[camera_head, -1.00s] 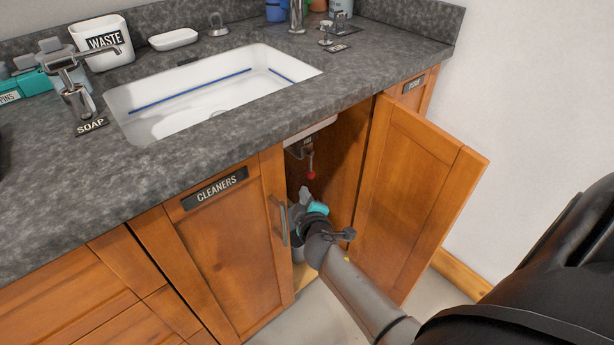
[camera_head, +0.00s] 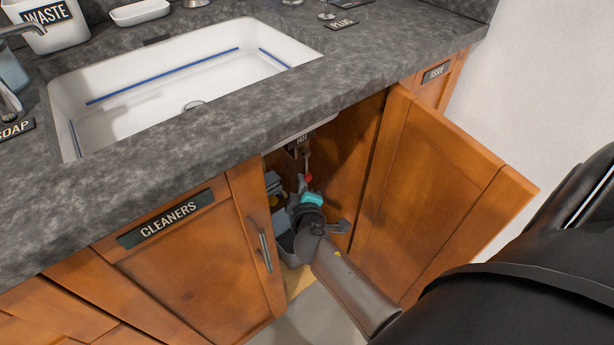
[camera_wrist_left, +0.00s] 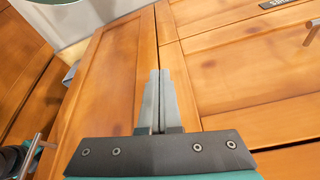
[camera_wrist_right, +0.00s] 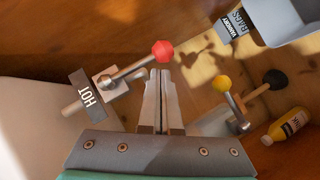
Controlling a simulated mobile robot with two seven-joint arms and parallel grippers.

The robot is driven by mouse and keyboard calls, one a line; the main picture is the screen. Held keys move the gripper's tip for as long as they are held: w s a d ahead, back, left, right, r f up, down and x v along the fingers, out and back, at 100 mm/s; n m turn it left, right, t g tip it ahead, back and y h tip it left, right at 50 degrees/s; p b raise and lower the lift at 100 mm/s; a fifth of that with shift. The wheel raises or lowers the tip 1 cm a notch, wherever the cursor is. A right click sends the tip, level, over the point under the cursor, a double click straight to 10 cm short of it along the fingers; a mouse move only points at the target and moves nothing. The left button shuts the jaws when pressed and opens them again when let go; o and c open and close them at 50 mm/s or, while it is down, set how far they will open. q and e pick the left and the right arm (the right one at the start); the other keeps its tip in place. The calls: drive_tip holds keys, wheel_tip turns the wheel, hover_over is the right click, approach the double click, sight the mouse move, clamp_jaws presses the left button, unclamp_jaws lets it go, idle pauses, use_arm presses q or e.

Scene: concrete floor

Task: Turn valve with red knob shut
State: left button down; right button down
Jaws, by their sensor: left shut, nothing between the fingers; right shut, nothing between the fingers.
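The red knob (camera_wrist_right: 162,51) is the ball at the end of a metal valve lever (camera_wrist_right: 132,68) beside a HOT label (camera_wrist_right: 86,92). My left gripper (camera_wrist_left: 157,74) is shut and empty, in front of wooden cabinet fronts.
A yellow bottle (camera_wrist_right: 288,126) stands at the right. The open cabinet door (camera_head: 425,190) is right of my arm; the closed CLEANERS door (camera_head: 190,270) is left.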

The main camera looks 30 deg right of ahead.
use_arm(q)
drive_tip(key=shift+w+d+r, duration=0.15)
drive_tip(key=shift+d+r, duration=0.2)
drive_tip(key=shift+r, duration=0.05)
use_arm(e)
drive_tip(key=shift+d+f, duration=0.15)
drive_tip(key=shift+d, duration=0.1)
use_arm(q)
drive_tip(key=shift+a, duration=0.1)
